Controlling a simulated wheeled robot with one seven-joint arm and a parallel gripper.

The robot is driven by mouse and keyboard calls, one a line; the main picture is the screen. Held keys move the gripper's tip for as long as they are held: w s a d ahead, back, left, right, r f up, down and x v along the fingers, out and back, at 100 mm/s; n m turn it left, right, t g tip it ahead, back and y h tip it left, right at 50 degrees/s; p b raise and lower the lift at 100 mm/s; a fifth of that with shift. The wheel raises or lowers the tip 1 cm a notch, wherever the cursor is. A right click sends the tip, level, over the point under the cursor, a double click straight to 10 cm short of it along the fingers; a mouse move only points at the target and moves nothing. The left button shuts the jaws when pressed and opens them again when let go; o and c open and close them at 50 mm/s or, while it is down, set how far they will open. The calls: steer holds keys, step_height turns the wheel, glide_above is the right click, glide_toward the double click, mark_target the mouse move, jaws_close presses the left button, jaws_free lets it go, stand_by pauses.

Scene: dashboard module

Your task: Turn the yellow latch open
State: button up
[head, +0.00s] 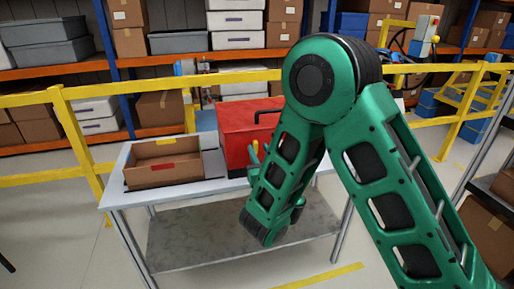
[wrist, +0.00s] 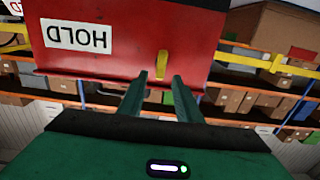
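The yellow latch (wrist: 162,64) is a short bar on the face of a red box (wrist: 120,35), which has a white label reading HOLD upside down in the wrist view. The latch runs nearly up and down in that picture. My gripper (wrist: 160,77) is open, with its two green fingers apart. The latch shows between and just beyond the fingertips; I cannot tell whether they touch it. In the head view the red box (head: 235,128) stands on a table, with my gripper (head: 259,158) at its front right, and my arm hides the box's right part.
The light table (head: 120,197) also holds an open brown cardboard box (head: 160,173) left of the red box. A grey lower shelf (head: 185,240) is under the tabletop. Yellow railings (head: 150,87) and stocked racks stand behind. Floor to the left is clear.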

mark_target(256, 144)
steer(key=shift+w+r, duration=0.2)
steer(key=shift+w, duration=0.35)
steer(key=shift+x, duration=1.15)
steer(key=shift+a, duration=0.15)
steer(key=shift+f, duration=0.1)
jaws_close()
